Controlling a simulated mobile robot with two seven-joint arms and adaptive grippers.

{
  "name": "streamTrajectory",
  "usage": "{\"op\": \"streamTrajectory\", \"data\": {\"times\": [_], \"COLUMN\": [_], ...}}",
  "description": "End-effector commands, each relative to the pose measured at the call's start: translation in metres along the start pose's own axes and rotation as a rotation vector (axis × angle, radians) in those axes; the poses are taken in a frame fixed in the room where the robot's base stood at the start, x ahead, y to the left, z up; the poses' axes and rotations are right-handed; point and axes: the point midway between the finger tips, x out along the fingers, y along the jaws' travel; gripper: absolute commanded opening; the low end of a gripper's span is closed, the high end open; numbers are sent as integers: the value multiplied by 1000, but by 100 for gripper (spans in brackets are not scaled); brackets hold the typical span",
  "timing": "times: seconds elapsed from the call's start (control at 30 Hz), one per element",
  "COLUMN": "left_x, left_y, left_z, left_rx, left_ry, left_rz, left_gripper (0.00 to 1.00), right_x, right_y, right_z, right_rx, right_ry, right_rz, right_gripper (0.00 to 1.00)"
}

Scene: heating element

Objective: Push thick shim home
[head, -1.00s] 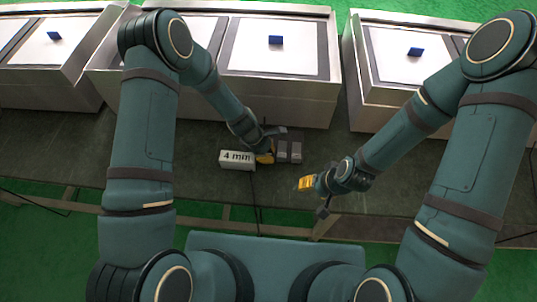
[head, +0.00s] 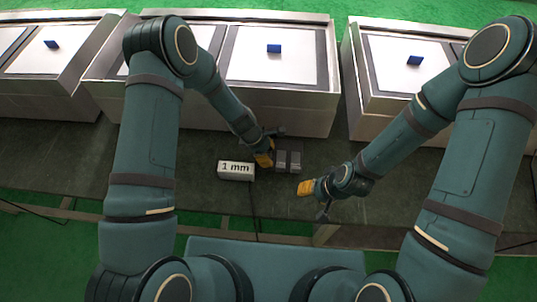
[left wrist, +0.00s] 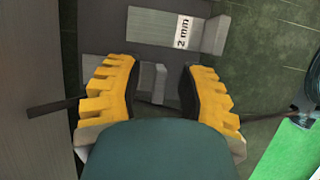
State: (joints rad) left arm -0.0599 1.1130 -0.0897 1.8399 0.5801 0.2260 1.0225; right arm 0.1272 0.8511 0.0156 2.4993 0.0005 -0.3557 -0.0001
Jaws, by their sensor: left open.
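My left gripper (head: 266,154) is at the dark worktop in the head view, just left of two small grey blocks (head: 288,161). In the left wrist view its yellow fingers (left wrist: 158,95) are spread apart. A grey piece (left wrist: 154,78) shows between them, with a gap on the right side; contact on the left is unclear. Beyond it lies a grey plate (left wrist: 145,22) with a white "2 mm" label (left wrist: 183,32). I cannot tell which grey piece is the thick shim. My right gripper (head: 306,187) hangs over the worktop, its finger opening unclear.
A box labelled "1 mm" (head: 236,170) stands left of my left gripper. Metal-sided units with white tops and blue tabs (head: 274,48) line the back. The worktop (head: 70,150) is clear at the left.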

Motion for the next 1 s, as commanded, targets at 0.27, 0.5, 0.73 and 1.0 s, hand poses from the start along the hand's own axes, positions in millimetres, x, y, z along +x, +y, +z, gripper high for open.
{"op": "streamTrajectory", "data": {"times": [0.27,0.5,0.73,1.0], "left_x": [-50,-94,-113,-115], "left_y": [1,0,0,0], "left_z": [0,1,0,0], "left_rx": [2,1,1,0], "left_ry": [1,0,0,0], "left_rz": [5,3,1,0], "left_gripper": [39,39,39,39], "right_x": [0,0,0,0], "right_y": [0,0,0,0], "right_z": [0,0,0,0], "right_rx": [0,0,0,0], "right_ry": [0,0,0,0], "right_rz": [0,0,0,0], "right_gripper": [47,47,47,47]}}
